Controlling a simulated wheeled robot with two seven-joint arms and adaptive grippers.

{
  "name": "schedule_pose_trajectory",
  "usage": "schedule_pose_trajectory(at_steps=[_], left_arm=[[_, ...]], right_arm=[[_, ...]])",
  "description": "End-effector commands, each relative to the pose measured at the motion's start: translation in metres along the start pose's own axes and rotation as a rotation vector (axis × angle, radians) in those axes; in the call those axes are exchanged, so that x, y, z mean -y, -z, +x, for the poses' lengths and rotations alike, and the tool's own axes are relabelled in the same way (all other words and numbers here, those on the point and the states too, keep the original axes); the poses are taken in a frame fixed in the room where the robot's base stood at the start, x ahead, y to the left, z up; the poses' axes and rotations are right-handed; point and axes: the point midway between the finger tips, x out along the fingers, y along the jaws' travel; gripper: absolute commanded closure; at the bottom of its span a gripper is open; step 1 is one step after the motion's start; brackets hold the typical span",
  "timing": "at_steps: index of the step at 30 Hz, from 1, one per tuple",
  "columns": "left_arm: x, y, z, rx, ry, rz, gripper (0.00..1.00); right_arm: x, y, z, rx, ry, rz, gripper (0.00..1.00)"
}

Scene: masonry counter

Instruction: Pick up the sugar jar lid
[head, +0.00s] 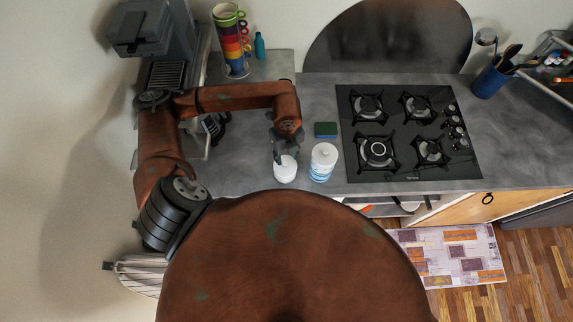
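Two small white containers stand side by side near the counter's front edge. The right one is a jar (321,173) with blue marks on its side and a white knobbed lid (325,152) on top. The left one is a plainer white container (286,173); its top is partly covered by my gripper. I cannot read which is the sugar jar. My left gripper (285,157) points down at the left container, with its dark fingers at or just above the top. Whether it touches or grips anything is too small to tell. My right gripper is out of view.
A green and blue sponge (325,130) lies behind the jars. A black gas hob (400,163) is to the right. A stack of coloured cups (232,45), a teal bottle (260,46) and a coffee machine (145,28) stand at the back left. Counter around the sponge is clear.

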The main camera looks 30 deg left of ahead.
Motion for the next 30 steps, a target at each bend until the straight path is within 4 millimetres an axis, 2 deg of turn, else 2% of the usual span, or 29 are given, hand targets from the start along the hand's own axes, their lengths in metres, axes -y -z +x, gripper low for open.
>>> schedule_pose_trajectory(at_steps=[7, 12, 21, 30], left_arm=[[-0.005, -0.004, 0.029, -0.003, -0.004, -0.001, 0.66], [-0.004, -0.005, 0.050, -0.003, -0.001, 0.002, 0.66], [-0.003, -0.005, 0.055, -0.002, 0.001, 0.003, 0.67], [-0.003, -0.005, 0.055, -0.002, 0.001, 0.003, 0.88]], right_arm=[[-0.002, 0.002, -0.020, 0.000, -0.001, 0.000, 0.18], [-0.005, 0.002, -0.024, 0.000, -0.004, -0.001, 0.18], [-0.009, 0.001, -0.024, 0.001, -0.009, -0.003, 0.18], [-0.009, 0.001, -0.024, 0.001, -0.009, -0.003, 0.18]])
